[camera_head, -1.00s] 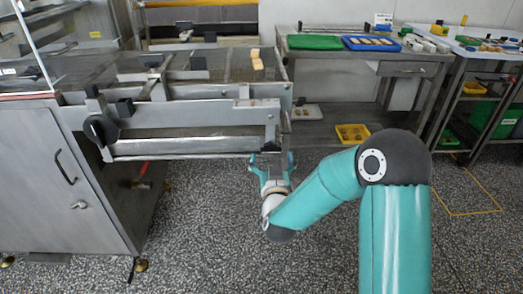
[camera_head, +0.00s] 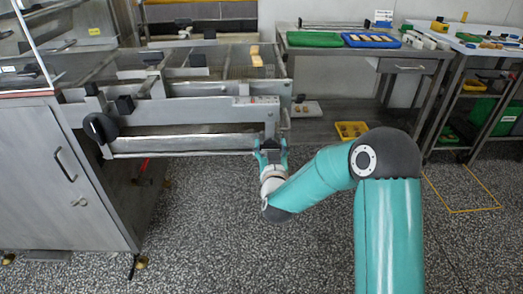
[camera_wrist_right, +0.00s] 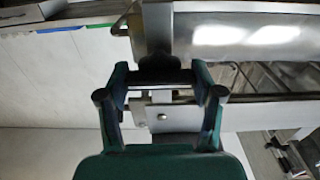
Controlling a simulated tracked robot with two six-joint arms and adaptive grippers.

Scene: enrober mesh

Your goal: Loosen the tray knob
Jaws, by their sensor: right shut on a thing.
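The tray knob (camera_wrist_right: 160,68) is a small dark knob under the right end of the machine's metal frame. In the right wrist view it sits between the fingers of my right gripper (camera_wrist_right: 160,90), below a shiny metal post. In the head view my right gripper (camera_head: 271,150) reaches up from below, its teal fingers shut around the knob at the foot of a metal bracket (camera_head: 270,122). The fingers hide most of the knob in the head view. The steel drip tray (camera_head: 185,144) runs left from there. My left gripper is not in view.
A large black handwheel (camera_head: 99,128) is at the frame's left end, beside the steel cabinet (camera_head: 65,180). Light bars (camera_head: 255,57) lie on the mesh (camera_head: 228,65). A side table (camera_head: 370,54) holds a green tray (camera_head: 314,39) and a blue tray (camera_head: 371,41). The speckled floor in front is clear.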

